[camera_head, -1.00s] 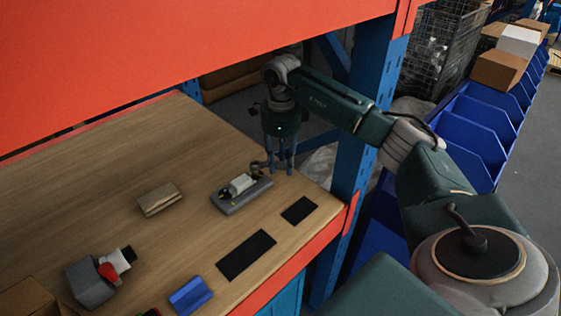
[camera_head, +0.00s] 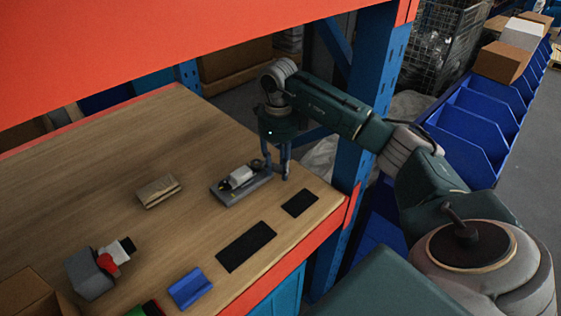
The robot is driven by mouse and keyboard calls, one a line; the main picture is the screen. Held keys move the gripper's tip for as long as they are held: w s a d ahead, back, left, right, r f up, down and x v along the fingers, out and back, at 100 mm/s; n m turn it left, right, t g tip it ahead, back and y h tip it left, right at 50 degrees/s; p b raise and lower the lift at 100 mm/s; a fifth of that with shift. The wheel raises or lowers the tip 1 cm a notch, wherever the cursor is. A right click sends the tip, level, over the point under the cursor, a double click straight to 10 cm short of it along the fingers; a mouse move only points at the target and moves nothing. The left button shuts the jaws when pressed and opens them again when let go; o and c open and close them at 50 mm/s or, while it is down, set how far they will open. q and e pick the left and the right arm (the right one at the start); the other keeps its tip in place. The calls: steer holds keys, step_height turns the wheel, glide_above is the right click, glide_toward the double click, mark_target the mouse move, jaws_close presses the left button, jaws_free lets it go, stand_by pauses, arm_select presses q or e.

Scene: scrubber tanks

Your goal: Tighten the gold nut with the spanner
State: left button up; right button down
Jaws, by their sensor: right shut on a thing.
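A small assembly with a white cylinder (camera_head: 240,176) sits on a grey base plate (camera_head: 231,198) on the wooden table. Small gold-coloured parts show on it, but I cannot make out which is the gold nut. My right gripper (camera_head: 277,176) points down at the right end of the assembly, close beside it. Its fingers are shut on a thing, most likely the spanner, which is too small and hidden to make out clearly. My left gripper is not in view.
Two black mats (camera_head: 246,246) lie near the table's front edge. A tan block (camera_head: 158,191), a blue block (camera_head: 189,288) and a grey device with red and white parts (camera_head: 92,272) stand to the left. A blue rack post (camera_head: 366,130) stands right behind my right arm.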

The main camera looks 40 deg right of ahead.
steer(key=a+m, duration=0.1)
steer(key=m+p, duration=0.1)
steer(key=shift+s+a+m, duration=0.25)
steer(key=shift+a+m, duration=0.05)
steer(key=shift+a, duration=0.1)
steer(key=a+m+p, duration=0.1)
steer(key=m, duration=0.1)
steer(key=shift+a+m, duration=0.3)
steer(key=a+m, duration=0.1)
steer(key=a+m+p, duration=0.1)
steer(key=m, duration=0.1)
steer(key=shift+w, duration=0.25)
steer(key=shift+w+a+m, duration=0.2)
steer(key=shift+a+m, duration=0.15)
steer(key=shift+m, duration=0.3)
steer(key=shift+w+a+m, duration=0.15)
steer(key=shift+a+m, duration=0.2)
steer(key=shift+m, duration=0.3)
steer(key=shift+s+d+n, duration=0.25)
steer(key=shift+d+n, duration=0.2)
steer(key=shift+n, duration=0.25)
steer(key=shift+r, duration=0.2)
steer(key=shift+r+p, duration=0.4)
steer(key=shift+r, duration=0.1)
